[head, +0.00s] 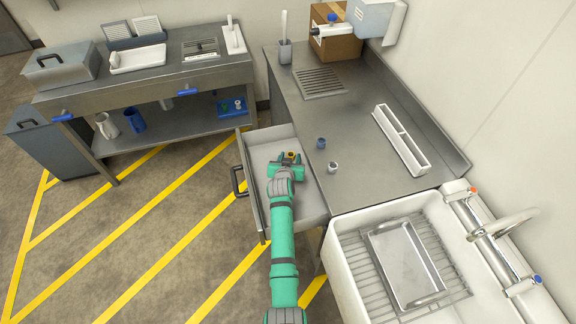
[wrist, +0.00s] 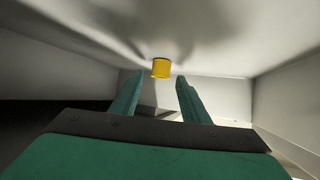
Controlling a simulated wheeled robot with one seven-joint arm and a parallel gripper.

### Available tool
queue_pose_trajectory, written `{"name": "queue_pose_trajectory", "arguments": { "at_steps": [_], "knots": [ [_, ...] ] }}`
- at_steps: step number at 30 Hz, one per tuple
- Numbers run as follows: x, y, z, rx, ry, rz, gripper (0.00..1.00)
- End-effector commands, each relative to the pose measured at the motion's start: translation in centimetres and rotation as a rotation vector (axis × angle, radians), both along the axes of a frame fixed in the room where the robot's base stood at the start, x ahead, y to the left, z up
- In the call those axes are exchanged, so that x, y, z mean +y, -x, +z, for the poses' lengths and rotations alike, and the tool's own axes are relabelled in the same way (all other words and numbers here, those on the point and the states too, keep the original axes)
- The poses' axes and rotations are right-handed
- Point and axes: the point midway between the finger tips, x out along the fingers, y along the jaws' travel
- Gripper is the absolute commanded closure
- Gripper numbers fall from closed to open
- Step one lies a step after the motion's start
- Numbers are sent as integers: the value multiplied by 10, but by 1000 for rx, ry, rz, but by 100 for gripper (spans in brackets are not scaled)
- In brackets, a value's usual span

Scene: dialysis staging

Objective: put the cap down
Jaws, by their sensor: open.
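A small yellow cap (wrist: 161,68) shows in the wrist view just beyond my fingertips, lined up with the gap between them. In the head view the yellow cap (head: 291,154) is inside the open drawer (head: 259,155), at the tip of my gripper (head: 287,163). My gripper is open, with its two green fingers apart in the wrist view (wrist: 160,80) and no visible contact with the cap. The drawer's pale inner walls surround the gripper. The cap's underside is not clear in either view.
A blue-topped cup (head: 320,143) and a pale one (head: 332,167) stand on the steel counter (head: 355,125) right of the drawer. A sink (head: 350,265) with a metal tray (head: 405,265) is at the front right.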

Motion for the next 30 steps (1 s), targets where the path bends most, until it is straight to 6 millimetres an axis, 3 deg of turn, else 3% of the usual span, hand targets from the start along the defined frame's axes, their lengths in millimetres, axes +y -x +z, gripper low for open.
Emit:
{"name": "queue_pose_trajectory", "arguments": {
  "at_steps": [9,15,30],
  "knots": [
    [5,47,25,0,0,1,58],
    [6,67,37,-1,0,0,58],
    [7,75,41,0,-1,0,58]
  ]
}}
